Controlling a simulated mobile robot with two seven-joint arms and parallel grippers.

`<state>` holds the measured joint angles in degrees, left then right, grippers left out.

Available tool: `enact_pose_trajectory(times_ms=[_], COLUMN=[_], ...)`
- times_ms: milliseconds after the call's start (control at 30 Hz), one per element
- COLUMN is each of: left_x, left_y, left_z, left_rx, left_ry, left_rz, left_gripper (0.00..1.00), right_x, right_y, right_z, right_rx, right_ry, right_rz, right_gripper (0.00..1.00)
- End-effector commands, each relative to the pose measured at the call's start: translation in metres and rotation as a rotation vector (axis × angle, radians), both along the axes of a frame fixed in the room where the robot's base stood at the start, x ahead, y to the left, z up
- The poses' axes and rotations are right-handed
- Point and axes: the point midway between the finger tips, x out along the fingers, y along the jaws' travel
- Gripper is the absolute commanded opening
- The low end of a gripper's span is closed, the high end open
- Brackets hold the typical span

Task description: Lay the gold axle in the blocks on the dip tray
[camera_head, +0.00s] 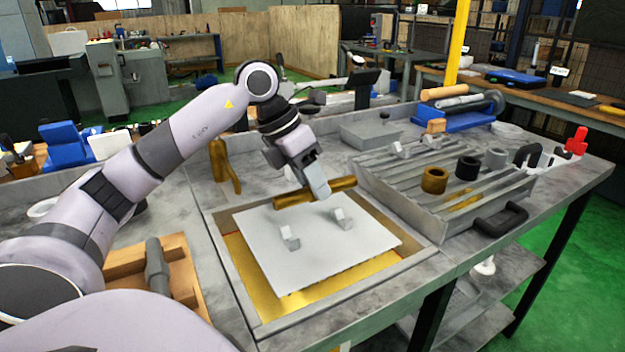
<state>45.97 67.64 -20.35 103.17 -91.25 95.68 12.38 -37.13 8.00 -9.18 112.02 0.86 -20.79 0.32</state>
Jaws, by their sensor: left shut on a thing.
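The gold axle (291,200) is a short, thick bar at the back edge of the dip tray. My left gripper (321,193) reaches down over its middle and is shut on it, hiding part of the bar. The axle lies roughly left to right, with its right end a little farther back. The dip tray (315,262) is a pale flat plate with two small grey blocks, one at left (290,238) and one at right (342,217). Both blocks are empty and stand nearer the front than the axle. I cannot tell the axle's exact height. My right gripper is not in view.
The tray is over a gold-coloured basin (270,297) with a raised frame. A grey slatted rack (400,190) with several rings stands at right. A bent gold piece (222,165) stands behind left. A wooden holder (185,275) with a grey part is at front left.

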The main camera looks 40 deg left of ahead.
Motion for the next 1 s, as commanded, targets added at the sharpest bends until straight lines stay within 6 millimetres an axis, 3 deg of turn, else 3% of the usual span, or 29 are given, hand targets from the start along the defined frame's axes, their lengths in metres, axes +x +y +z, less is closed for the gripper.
enact_pose_trajectory(times_ms=[100,500,1000], left_x=[0.0,0.0,0.0], left_y=[0.0,0.0,0.0], left_z=[-0.017,-0.056,-0.06], left_rx=[-0.001,-0.001,-0.001], left_ry=[-0.006,-0.005,-0.005], left_rz=[0.0,0.0,0.0], left_gripper=[0.0,0.0,0.0], right_x=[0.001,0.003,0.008], right_y=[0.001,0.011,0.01], right_z=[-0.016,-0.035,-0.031], right_rx=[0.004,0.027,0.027], right_ry=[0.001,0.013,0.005], right_rz=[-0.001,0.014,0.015], right_gripper=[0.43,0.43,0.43])
